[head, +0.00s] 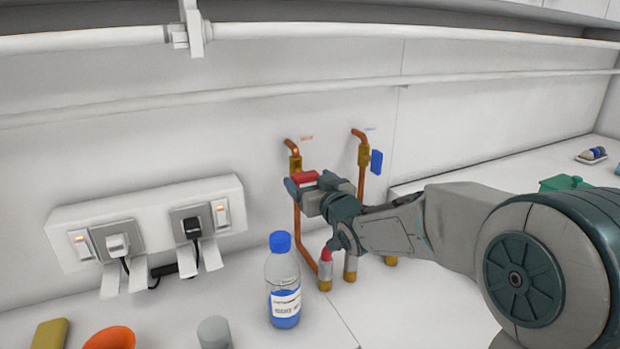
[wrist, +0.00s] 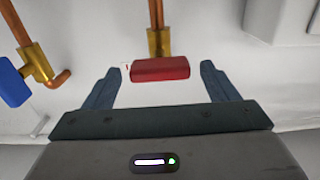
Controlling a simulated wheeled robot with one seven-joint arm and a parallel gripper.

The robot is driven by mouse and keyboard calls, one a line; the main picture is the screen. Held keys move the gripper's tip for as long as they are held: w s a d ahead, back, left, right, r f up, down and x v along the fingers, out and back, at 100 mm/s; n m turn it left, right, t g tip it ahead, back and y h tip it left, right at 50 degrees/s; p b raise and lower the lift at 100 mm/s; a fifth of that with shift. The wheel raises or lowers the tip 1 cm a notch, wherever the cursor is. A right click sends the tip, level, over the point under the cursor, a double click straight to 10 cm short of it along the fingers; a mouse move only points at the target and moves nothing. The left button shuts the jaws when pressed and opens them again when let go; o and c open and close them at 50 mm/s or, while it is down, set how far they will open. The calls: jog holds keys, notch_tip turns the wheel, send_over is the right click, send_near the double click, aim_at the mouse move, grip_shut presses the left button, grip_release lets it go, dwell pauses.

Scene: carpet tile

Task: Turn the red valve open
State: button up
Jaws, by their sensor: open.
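The red valve handle (head: 305,177) is on a brass fitting (head: 295,164) of the left copper pipe on the back wall. In the wrist view the red handle (wrist: 160,69) lies crosswise to its pipe, below the brass body (wrist: 159,43). My gripper (head: 303,186) is at the handle. In the wrist view my gripper (wrist: 160,86) is open, with one finger on each side of the handle and a visible gap at both ends. My arm hides part of the pipes in the head view.
A blue valve handle (head: 376,161) is on the right pipe, close to my gripper. A bottle with a blue cap (head: 284,285) stands on the counter below. A socket box (head: 150,222) with plugs is at left. A white pipe (head: 250,92) runs along the wall above.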

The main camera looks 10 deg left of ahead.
jog(key=shift+w+a, duration=0.2)
jog(key=shift+w, duration=0.05)
jog(key=shift+c, duration=0.3)
jog(key=c, duration=0.9)
jog(key=shift+c, duration=0.2)
